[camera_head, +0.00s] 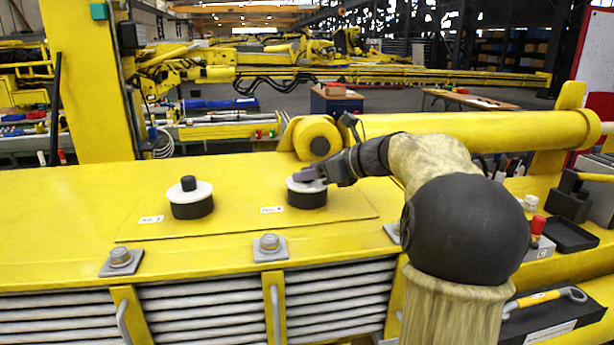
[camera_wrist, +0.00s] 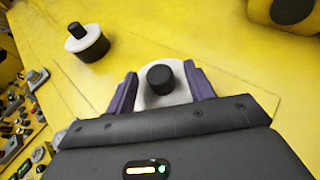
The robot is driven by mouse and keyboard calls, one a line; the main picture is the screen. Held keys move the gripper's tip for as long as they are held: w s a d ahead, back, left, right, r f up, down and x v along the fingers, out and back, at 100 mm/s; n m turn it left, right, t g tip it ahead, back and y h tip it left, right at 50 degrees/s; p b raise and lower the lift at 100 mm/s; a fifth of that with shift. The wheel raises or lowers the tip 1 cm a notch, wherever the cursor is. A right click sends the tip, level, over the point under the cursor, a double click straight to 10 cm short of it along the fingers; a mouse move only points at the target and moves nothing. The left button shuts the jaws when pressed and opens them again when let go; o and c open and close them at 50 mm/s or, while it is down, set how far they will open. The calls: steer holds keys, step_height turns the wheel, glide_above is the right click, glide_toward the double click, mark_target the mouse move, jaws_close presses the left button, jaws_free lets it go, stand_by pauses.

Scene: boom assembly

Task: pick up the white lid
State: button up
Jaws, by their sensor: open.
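A white lid (camera_head: 297,187) with a black knob sits on the right-hand black cylinder (camera_head: 307,200) on the yellow deck. My gripper (camera_head: 309,174) is right at this lid and hides most of its top and knob. In the wrist view the lid (camera_wrist: 151,101) and its knob (camera_wrist: 160,78) lie between my two purple fingers, which are apart, one on each side. I cannot tell whether the fingers touch the lid. A second white lid (camera_head: 202,191) with a black knob sits on the left-hand black cylinder (camera_head: 193,209), and this lid also shows in the wrist view (camera_wrist: 83,42).
A yellow horizontal cylinder (camera_head: 480,131) runs behind the deck on the right. Bolted grey brackets (camera_head: 269,247) line the deck's front edge. A black tray (camera_head: 569,235) and a yellow-handled tool (camera_head: 537,299) are at the right. The deck left of the lids is clear.

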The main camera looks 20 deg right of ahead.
steer(key=shift+x, duration=0.8)
steer(key=shift+r, duration=0.1)
jaws_close()
steer(key=shift+r, duration=0.1)
step_height(320, 180, up, 18)
steer(key=p, duration=0.1)
stand_by(0.7)
